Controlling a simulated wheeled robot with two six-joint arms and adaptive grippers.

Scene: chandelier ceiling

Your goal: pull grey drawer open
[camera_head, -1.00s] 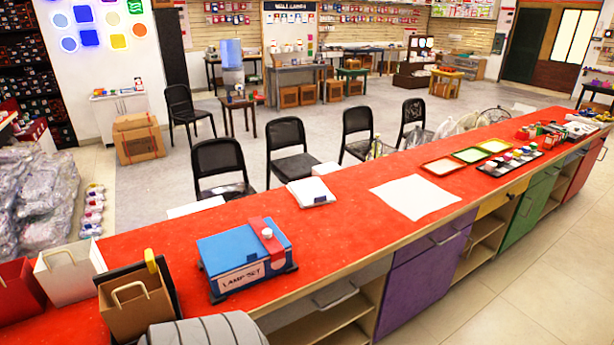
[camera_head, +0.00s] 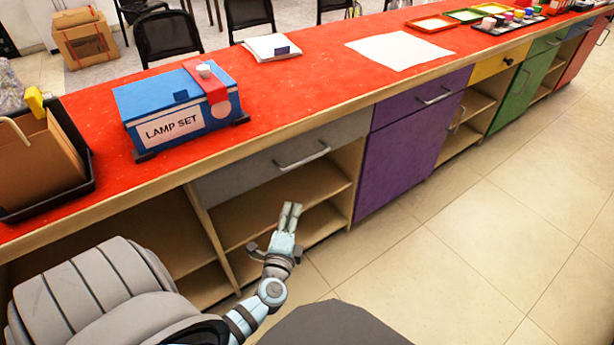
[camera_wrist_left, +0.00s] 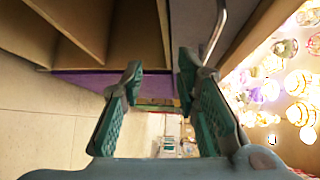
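The grey drawer (camera_head: 240,172) sits under the red counter top, left of the purple drawer, and looks shut. Its silver bar handle (camera_head: 302,157) is on its front; the handle also shows in the left wrist view (camera_wrist_left: 215,35). My left gripper (camera_head: 291,212) is below and in front of the handle, before the open shelves. In the wrist view the left gripper (camera_wrist_left: 160,82) is open, with nothing between its fingers. The handle lies outside them, close to the right-hand finger; contact cannot be told. My right gripper is not in view.
A blue lamp set box (camera_head: 180,108) and a paper bag in a black tray (camera_head: 75,190) stand on the counter (camera_head: 300,95). The purple drawer (camera_head: 425,97) and door are to the right. The tiled floor (camera_head: 450,245) in front is clear.

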